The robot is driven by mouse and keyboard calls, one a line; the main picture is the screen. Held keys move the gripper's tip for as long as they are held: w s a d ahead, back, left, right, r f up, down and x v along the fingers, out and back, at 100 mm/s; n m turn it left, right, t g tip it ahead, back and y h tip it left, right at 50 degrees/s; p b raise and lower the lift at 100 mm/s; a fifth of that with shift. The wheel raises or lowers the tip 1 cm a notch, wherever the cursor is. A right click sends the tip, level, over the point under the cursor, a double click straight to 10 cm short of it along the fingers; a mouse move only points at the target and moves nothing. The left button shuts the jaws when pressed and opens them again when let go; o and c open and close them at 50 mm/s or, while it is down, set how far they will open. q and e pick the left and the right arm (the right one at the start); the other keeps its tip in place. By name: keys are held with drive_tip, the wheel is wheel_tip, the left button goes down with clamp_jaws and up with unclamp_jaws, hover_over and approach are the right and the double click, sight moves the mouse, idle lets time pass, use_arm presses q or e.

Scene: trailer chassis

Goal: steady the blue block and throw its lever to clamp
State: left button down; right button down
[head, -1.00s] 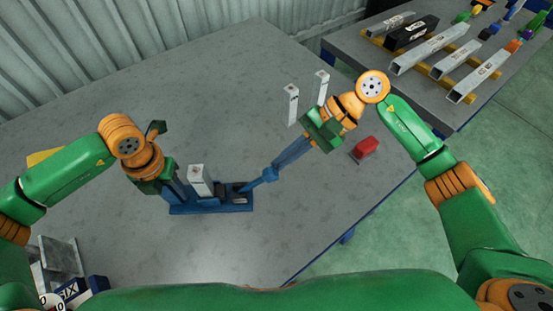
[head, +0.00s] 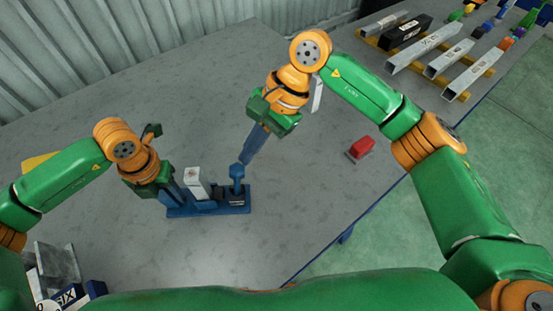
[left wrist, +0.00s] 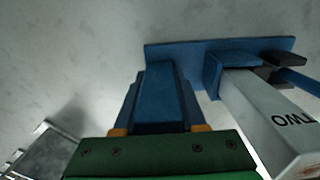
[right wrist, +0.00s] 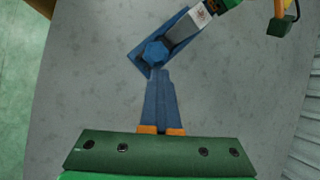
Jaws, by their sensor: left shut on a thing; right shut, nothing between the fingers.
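The blue block (head: 208,208) sits on the grey table, its long base running left to right. It holds a pale square tube (head: 197,185), marked TWO in the left wrist view (left wrist: 272,120). Its lever, with a blue knob (head: 237,172), stands roughly upright at the base's right end. The knob also shows in the right wrist view (right wrist: 155,52). My left gripper (head: 172,192) is shut on the block's left end, its fingers pointing down. My right gripper (head: 246,158) is shut and empty, its fingertips at the knob; whether they touch it I cannot tell.
A red block (head: 361,148) lies near the table's right edge. A pale post (head: 316,94) is partly hidden behind my right gripper. Metal pieces (head: 57,262) lie at the lower left. A second table (head: 350,50) holds several tubes.

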drive_tip(key=shift+r, duration=0.15)
drive_tip(key=shift+r, duration=0.65)
drive_tip(key=w+v, duration=0.2)
drive_tip(key=v, duration=0.9)
drive_tip(key=shift+w+a, duration=0.2)
drive_tip(key=shift+w, duration=0.15)
